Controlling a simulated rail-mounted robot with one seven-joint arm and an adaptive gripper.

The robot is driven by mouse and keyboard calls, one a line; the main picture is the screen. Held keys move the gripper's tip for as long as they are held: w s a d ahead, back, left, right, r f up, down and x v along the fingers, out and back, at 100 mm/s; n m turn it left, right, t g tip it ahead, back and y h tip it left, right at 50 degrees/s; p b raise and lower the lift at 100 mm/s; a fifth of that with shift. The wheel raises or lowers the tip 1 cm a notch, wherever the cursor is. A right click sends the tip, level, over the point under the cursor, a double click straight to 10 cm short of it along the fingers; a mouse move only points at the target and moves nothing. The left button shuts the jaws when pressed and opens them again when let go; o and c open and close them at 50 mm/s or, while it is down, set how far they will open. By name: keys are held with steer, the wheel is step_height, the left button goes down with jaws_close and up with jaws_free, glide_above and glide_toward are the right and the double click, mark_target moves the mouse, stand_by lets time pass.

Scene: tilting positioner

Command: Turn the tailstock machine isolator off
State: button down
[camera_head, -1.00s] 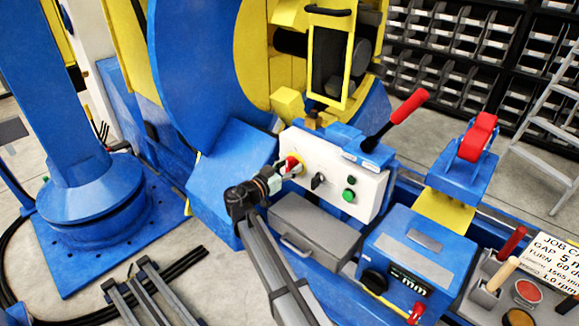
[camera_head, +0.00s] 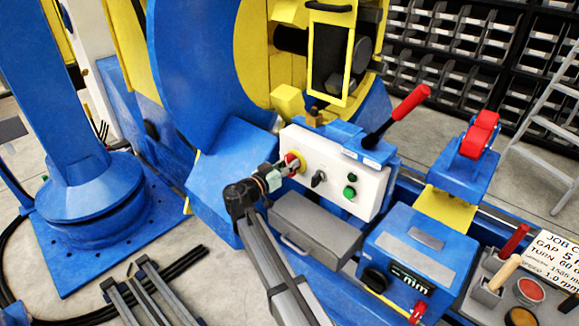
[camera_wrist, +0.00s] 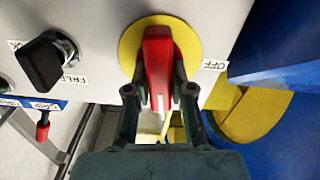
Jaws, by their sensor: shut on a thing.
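The isolator has a red handle (camera_head: 291,159) on a yellow round plate, at the left end of a white control panel (camera_head: 352,176). The wrist view shows the red handle (camera_wrist: 157,58) standing upright in the picture over the yellow plate (camera_wrist: 128,46). An OFF label (camera_wrist: 214,65) sits to the right of the plate. My gripper (camera_wrist: 160,92) is shut on the handle, one finger on each side of its lower part. In the head view my gripper (camera_head: 281,170) reaches the panel from the lower left and partly hides the handle.
A black selector knob (camera_wrist: 45,65) with a FREE label sits beside the isolator. Green buttons (camera_head: 349,191) are farther right. A red-handled lever (camera_head: 409,102) rises above the panel. A grey box (camera_head: 315,227) stands below it, close to my arm.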

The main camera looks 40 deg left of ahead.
steer(key=n+b, duration=0.1)
steer(key=n, duration=0.3)
steer(key=shift+a+f, duration=0.1)
steer(key=shift+a, duration=0.05)
steer(key=n, duration=0.4)
steer(key=shift+a, duration=0.1)
steer(key=n+p, duration=0.1)
steer(key=n, duration=0.3)
steer(key=shift+a+f+n+p, duration=0.15)
steer(key=shift+n+p, duration=0.2)
steer(key=shift+n, duration=0.6)
steer(key=shift+d+f+n+p, duration=0.1)
steer(key=shift+n+p, duration=0.25)
steer(key=shift+n, duration=0.6)
steer(key=c, duration=1)
jaws_free()
